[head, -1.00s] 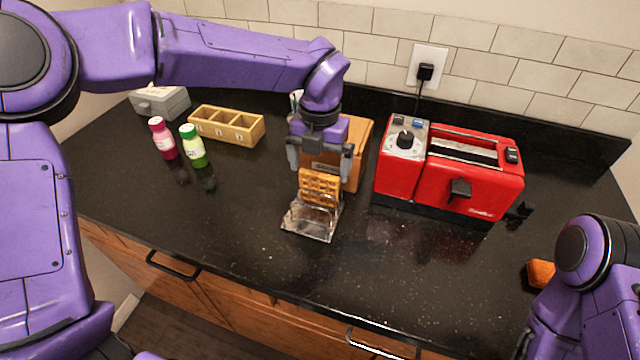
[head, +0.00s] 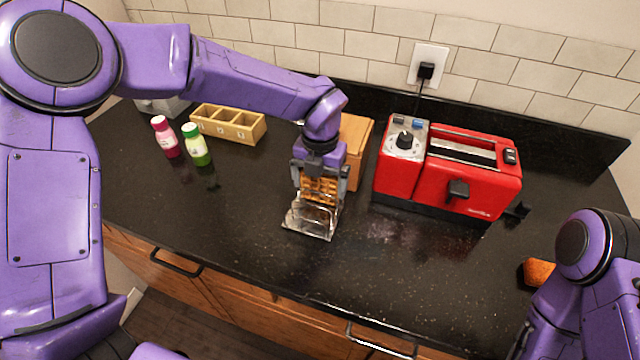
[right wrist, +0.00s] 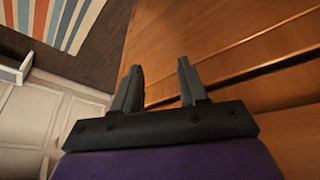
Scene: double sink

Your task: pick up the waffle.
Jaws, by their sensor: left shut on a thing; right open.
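The waffle (head: 319,190) is golden brown with a grid pattern. It stands upright in a clear holder (head: 308,222) on the dark counter, left of the toaster. My left gripper (head: 320,193) reaches down over it from above, with one finger at each side, and is shut on the waffle. The waffle's lower part shows only through the clear holder. My right gripper (right wrist: 158,88) is open and empty in the right wrist view, in front of wooden cabinet fronts. In the head view only part of my right arm shows, at the lower right.
A red toaster (head: 470,185) stands to the right, plugged into the wall. A wooden box (head: 357,140) is close behind my left gripper. A wooden compartment tray (head: 228,124), green bottle (head: 197,146) and pink bottle (head: 166,138) stand at left. An orange item (head: 537,271) lies at right. The front middle counter is clear.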

